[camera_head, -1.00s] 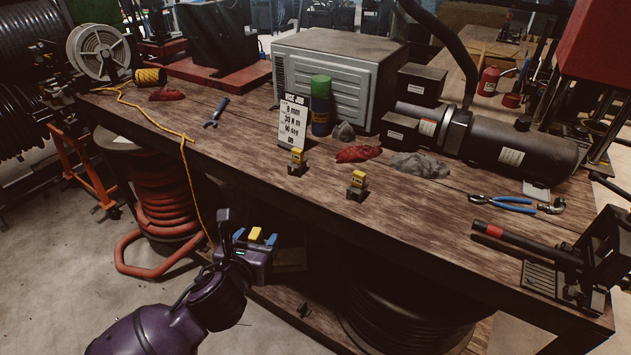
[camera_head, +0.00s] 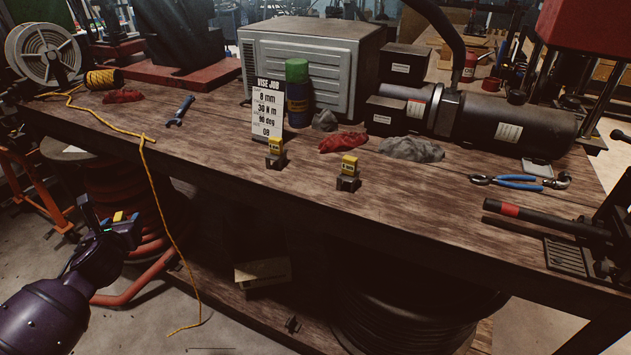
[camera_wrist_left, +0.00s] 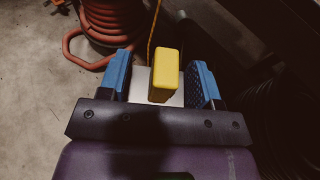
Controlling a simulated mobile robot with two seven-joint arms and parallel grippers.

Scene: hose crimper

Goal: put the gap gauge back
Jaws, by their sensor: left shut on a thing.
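My left gripper (camera_head: 120,222) is off the bench's front left side, above the floor. It is shut on a gap gauge with a yellow block-shaped handle (camera_wrist_left: 163,75). In the left wrist view the blue finger pads (camera_wrist_left: 160,82) stand either side of it, on a pale plate below the handle. Two similar yellow-topped gauges, one on the left (camera_head: 275,153) and one on the right (camera_head: 348,172), stand in small dark blocks on the bench. My right gripper is not in view.
A job card (camera_head: 267,112) and a green-capped can (camera_head: 297,92) stand behind the gauges. Red (camera_head: 343,142) and grey (camera_head: 411,149) rags lie nearby. A yellow rope (camera_head: 155,200) hangs over the front edge near my left gripper. The bench front between is clear.

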